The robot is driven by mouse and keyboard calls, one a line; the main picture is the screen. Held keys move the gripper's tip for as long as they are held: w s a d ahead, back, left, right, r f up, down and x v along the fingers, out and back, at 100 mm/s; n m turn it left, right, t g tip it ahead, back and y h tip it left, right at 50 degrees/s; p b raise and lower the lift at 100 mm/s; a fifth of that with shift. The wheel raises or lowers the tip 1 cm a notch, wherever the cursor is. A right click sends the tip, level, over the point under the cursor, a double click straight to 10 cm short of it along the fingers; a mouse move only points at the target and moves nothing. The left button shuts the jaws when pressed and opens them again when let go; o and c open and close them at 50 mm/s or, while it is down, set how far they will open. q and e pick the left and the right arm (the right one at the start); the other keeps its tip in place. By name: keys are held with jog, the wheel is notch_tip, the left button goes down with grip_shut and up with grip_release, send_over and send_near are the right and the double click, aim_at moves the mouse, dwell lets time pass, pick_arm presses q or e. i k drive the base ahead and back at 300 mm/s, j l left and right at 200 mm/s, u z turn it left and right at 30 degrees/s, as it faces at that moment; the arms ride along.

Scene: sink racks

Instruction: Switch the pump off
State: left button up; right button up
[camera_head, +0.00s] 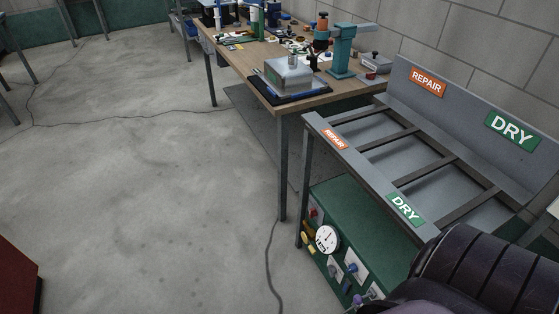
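A green cabinet (378,239) stands on the floor under the grey rack, and it looks like the pump unit. A dark ribbed shape and a purple part cover the panel's lower right end. No fingertips of my left or right gripper can be made out.
The grey rack (376,187) has REPAIR and DRY signs and bare slatted bays. Behind it is a wooden workbench (252,61) with a metal box (289,74), a teal stand (343,52) and small tools. A cable (270,262) lies on the floor. The floor at left is mostly open.

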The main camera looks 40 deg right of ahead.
aim_at(313, 213)
jog(key=i+j+z, duration=0.1)
jog(key=i+z, duration=0.4)
jog(key=i+j+z, duration=0.3)
jog(key=i+z, duration=0.15)
jog(key=i+j+z, duration=0.5)
jog(key=k+l, duration=0.05)
jog(key=k, duration=0.05)
